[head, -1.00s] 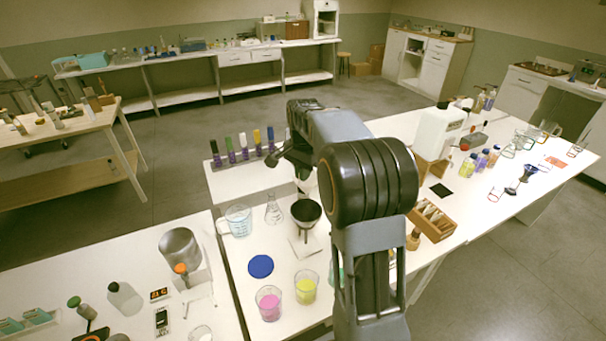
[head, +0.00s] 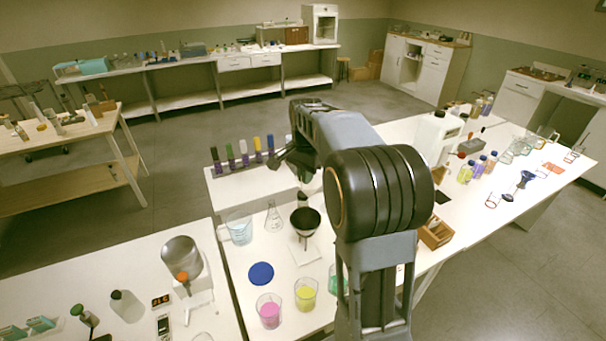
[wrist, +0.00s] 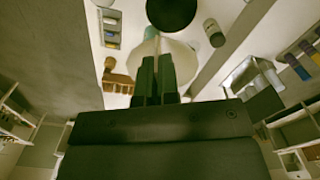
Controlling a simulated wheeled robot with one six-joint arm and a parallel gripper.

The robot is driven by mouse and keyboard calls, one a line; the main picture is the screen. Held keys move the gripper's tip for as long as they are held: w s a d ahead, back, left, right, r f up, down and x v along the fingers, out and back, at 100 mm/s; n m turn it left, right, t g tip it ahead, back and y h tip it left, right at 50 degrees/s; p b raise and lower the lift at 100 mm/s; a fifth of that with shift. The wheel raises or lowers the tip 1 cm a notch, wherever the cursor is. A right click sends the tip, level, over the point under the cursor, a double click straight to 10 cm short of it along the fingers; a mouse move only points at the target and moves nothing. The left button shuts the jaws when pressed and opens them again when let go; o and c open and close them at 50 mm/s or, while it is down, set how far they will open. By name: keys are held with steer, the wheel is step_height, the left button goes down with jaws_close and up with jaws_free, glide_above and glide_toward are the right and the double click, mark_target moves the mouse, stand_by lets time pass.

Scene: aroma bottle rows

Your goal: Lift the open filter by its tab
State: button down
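The open filter (wrist: 184,57) is a pale, flared paper shape beside and behind my fingers in the wrist view. My gripper (wrist: 157,70) shows there as two dark fingers close together, with a thin pale strip between them, so it looks shut on the filter's tab. In the head view my gripper (head: 304,178) hangs above the black funnel (head: 305,219), which stands on a white base. The filter is hard to make out in the head view, being small and partly behind my arm.
A blue disc (head: 261,273), a pink beaker (head: 269,312) and a yellow beaker (head: 306,294) stand in front of the funnel. A flask (head: 274,218) and a measuring jug (head: 239,228) are to its left. A rack of coloured tubes (head: 243,160) stands behind.

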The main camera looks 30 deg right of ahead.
steer(key=s+b, duration=0.4)
steer(key=s, duration=0.9)
stand_by(0.4)
